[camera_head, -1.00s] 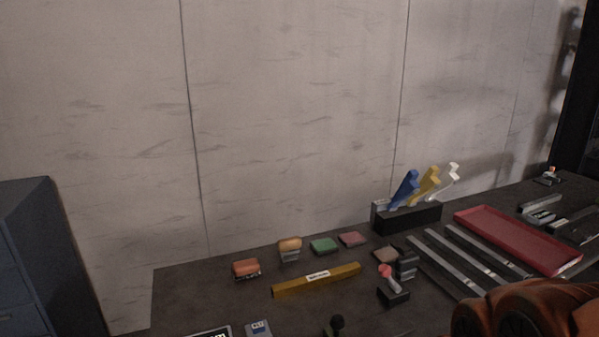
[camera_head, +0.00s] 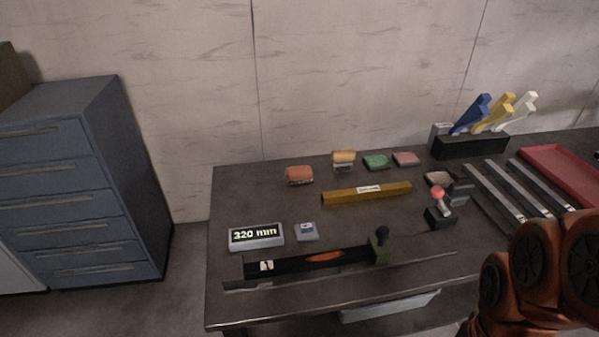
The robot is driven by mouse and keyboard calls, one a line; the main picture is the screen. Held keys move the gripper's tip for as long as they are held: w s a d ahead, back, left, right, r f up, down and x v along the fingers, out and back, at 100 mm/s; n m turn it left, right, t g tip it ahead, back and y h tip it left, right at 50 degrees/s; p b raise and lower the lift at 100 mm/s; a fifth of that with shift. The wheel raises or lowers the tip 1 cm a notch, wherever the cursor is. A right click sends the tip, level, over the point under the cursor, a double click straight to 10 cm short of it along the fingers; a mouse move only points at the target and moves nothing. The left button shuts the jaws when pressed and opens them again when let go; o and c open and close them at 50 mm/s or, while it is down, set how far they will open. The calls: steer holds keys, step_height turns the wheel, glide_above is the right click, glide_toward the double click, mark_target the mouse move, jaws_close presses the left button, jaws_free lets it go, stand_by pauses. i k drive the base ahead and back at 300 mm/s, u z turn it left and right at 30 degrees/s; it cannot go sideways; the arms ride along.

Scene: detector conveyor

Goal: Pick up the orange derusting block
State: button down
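Two blocks could fit the name orange derusting block. A red-orange block (camera_head: 299,174) sits at the back left of the dark table, with a pale, marked lower edge. A lighter, yellow-orange block (camera_head: 343,157) sits just right of it on a grey base. Both stand apart from each other and nothing touches them. Orange-brown links of my arm fill the lower right corner, well right of both blocks. My gripper itself does not show.
The dark table (camera_head: 225,205) also holds green (camera_head: 376,162) and pink blocks (camera_head: 406,158), a yellow bar (camera_head: 366,193), a 320 mm display (camera_head: 256,236) and a black measuring fixture (camera_head: 320,261). A red tray (camera_head: 566,172) lies at right. A blue drawer cabinet (camera_head: 75,190) stands left.

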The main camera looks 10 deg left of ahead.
mark_target(300, 174)
steer(key=u, duration=0.15)
steer(key=i, duration=0.45)
steer(key=u, duration=1.5)
steer(key=i, duration=0.5)
steer(key=z, duration=0.05)
